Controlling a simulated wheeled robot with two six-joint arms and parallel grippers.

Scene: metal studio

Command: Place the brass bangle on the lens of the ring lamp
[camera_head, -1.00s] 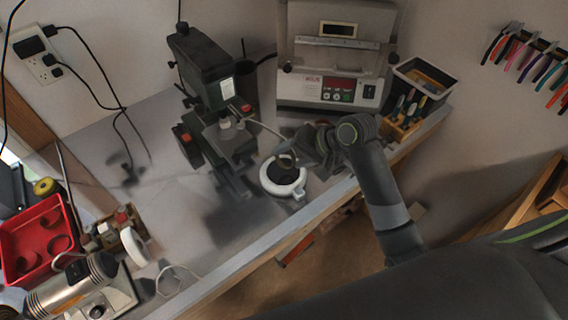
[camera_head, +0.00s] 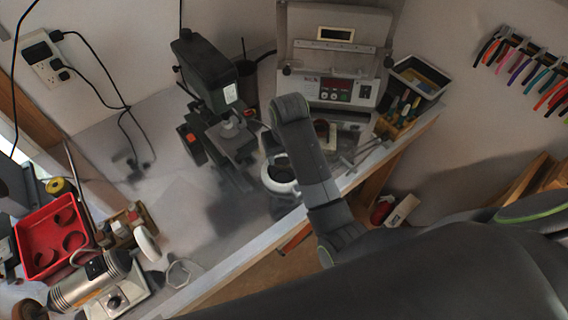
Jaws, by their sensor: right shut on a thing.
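The ring lamp (camera_head: 281,187) is a white ring with a dark centre, on the bench near its front edge, right of the drill press. My right forearm crosses in front of its right and upper part, so most of the lens is hidden. My right gripper (camera_head: 271,149) is mostly hidden behind that forearm, close to the lamp's upper edge. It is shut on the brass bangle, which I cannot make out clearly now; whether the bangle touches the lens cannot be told. My left gripper is not in view.
A dark drill press (camera_head: 208,75) stands just behind and left of the lamp. A grey machine (camera_head: 345,90) and a tool box (camera_head: 418,75) stand at the back right. A red tray (camera_head: 50,225) and a polishing motor (camera_head: 90,285) are at left. The middle-left bench is clear.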

